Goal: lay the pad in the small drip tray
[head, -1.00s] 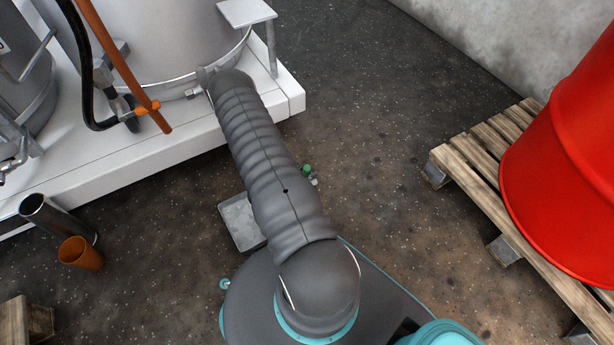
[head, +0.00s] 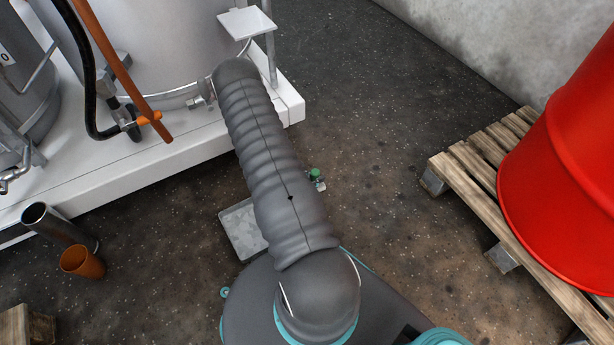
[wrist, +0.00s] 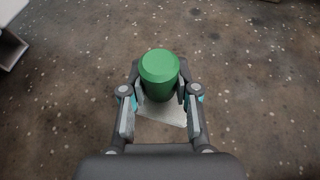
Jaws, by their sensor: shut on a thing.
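The pad (wrist: 165,113) is a pale flat sheet with a green cylindrical knob (wrist: 160,72) on it. In the wrist view my gripper (wrist: 160,88) is shut on the knob, one finger on each side, with the pale sheet below. In the head view the green knob (head: 315,174) and a bit of the pale pad (head: 320,185) peek out right of my arm, which hides my gripper. The small drip tray (head: 240,231) is a grey, shallow metal tray on the floor left of my arm. My arm covers its right part. The pad is apart from it.
A white platform (head: 150,170) with large vessels stands at the upper left. A steel cup (head: 60,226) and an orange cup (head: 82,262) stand at the lower left. A red drum (head: 565,170) rests on a wooden pallet (head: 470,165) at right. Floor between is clear.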

